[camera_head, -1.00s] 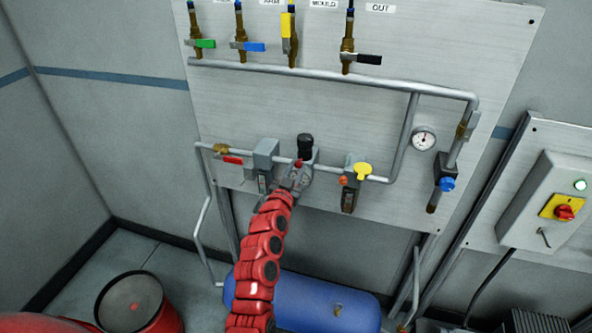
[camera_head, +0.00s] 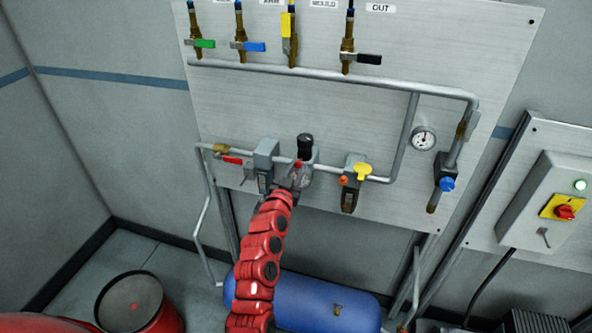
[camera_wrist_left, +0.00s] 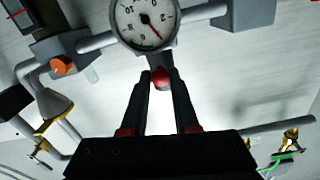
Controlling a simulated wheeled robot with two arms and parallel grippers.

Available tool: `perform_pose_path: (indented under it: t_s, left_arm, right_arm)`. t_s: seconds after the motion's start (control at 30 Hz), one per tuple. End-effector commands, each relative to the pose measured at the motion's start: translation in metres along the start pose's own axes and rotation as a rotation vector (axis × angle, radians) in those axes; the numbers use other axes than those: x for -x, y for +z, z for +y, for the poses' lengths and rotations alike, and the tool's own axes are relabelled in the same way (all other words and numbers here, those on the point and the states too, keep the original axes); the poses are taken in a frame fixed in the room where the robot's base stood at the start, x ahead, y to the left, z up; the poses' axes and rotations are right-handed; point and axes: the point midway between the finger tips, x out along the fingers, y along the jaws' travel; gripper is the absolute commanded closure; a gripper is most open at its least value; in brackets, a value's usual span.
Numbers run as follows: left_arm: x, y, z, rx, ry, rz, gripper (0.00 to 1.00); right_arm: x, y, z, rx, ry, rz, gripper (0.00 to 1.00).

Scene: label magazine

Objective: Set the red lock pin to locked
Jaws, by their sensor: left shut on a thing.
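The red lock pin (camera_head: 298,163) sits at the regulator with the black knob (camera_head: 305,143), in the middle of the pipe run on the panel. In the left wrist view the pin (camera_wrist_left: 161,77) is a round red end just below a pressure gauge (camera_wrist_left: 145,20). My left gripper (camera_wrist_left: 161,82) is shut on the pin, with one dark finger on each side of it. In the head view my red left arm reaches up from below, and its wrist partly hides the gripper and the regulator's lower part. My right gripper is not in view.
A red-handled valve (camera_head: 232,160) is to the left on the pipe (camera_head: 330,172). A yellow knob (camera_head: 362,170) and an orange button (camera_head: 343,180) are to the right. A blue tank (camera_head: 320,302) lies below the panel. A red drum (camera_head: 160,318) stands on the floor at left.

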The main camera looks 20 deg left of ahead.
Motion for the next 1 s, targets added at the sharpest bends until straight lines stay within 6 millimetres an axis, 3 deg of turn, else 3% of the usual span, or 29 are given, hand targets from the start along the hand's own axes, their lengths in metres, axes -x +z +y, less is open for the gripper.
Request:
perform_pose_path:
  t_s: [0.27, 0.5, 0.77, 0.8, 0.93, 1.0]
  left_arm:
    - [-0.001, 0.000, 0.000, 0.000, 0.000, 0.001, 1.00]
    - [-0.020, 0.001, 0.000, -0.002, -0.001, 0.004, 1.00]
    - [-0.020, -0.001, 0.000, -0.001, -0.001, 0.002, 1.00]
    - [-0.020, -0.001, 0.000, 0.000, -0.001, 0.002, 0.65]
    - [-0.020, -0.001, 0.000, 0.000, -0.001, 0.001, 0.41]
    - [-0.020, -0.001, 0.000, 0.000, -0.001, 0.001, 0.40]
  right_arm:
    - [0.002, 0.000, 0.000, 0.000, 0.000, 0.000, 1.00]
    - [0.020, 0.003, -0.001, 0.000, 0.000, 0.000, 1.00]
    - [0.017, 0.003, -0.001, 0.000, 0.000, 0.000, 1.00]
    - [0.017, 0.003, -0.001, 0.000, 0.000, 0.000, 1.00]
    - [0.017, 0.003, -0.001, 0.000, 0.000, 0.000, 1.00]
    - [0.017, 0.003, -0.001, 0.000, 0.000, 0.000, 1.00]
